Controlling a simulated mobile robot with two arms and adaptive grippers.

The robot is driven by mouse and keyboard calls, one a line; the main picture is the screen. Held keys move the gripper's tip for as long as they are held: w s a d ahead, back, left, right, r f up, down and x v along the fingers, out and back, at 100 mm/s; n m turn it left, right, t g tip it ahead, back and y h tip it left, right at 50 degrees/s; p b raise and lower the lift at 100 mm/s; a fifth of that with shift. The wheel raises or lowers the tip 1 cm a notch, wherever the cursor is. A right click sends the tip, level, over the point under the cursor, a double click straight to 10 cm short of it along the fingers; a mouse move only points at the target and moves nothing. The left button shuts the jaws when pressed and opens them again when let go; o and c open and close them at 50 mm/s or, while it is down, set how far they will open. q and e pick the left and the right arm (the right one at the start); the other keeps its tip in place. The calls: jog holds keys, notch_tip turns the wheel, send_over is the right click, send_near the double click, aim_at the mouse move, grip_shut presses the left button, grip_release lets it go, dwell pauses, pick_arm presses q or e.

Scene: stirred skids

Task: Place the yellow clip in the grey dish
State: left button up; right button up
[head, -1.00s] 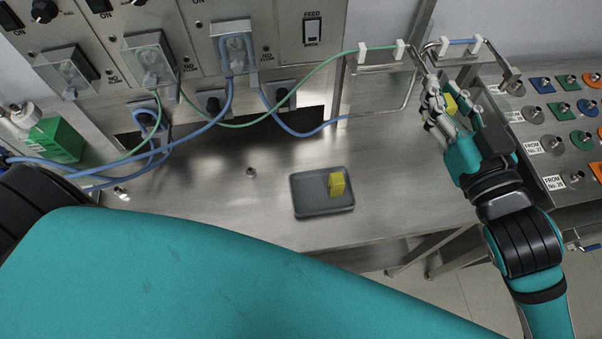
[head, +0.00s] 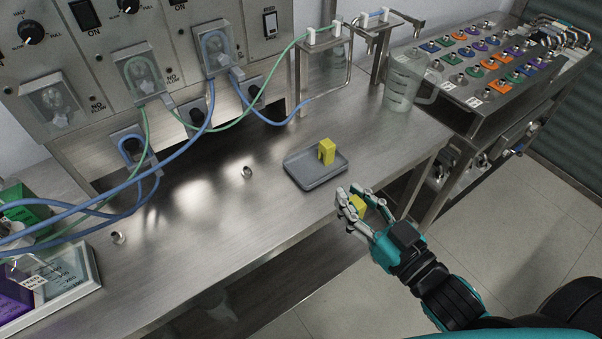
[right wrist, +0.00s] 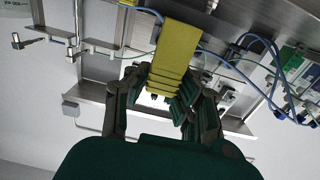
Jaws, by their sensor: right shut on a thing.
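A grey dish (head: 318,178) sits on the steel bench near its front edge. One yellow clip (head: 326,151) stands in the dish, toward its back. My right gripper (head: 352,202) is shut on a second yellow clip (head: 357,206), just right of and in front of the dish, by the bench's front edge. In the right wrist view the held clip (right wrist: 175,55) sticks out between the fingers. The fingers hide part of the held clip in the head view. My left gripper is not in view.
A clear jug (head: 404,78) stands at the bench's right end, beside a panel of coloured fittings (head: 490,60). Blue and green tubes hang from the pump cabinet (head: 150,50) at the back. A small metal fitting (head: 246,171) is left of the dish. Bench between is clear.

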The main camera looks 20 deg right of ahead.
jog(key=b+x, duration=0.1)
jog(key=x, duration=0.4)
jog(key=d+f+b+x, duration=0.1)
jog(key=b+x, duration=0.1)
jog(key=x, duration=0.3)
jog(key=d+b+x, duration=0.1)
jog(key=x, duration=0.4)
jog(key=shift+w+f+b, duration=0.25)
jog(key=shift+w+b, duration=0.05)
jog(key=shift+b, duration=0.05)
jog(key=shift+f, duration=1.75)
jog(key=shift+f+b, duration=0.15)
jog(key=shift+b, duration=0.2)
jog(key=o, duration=0.8)
jog(key=shift+o, duration=0.2)
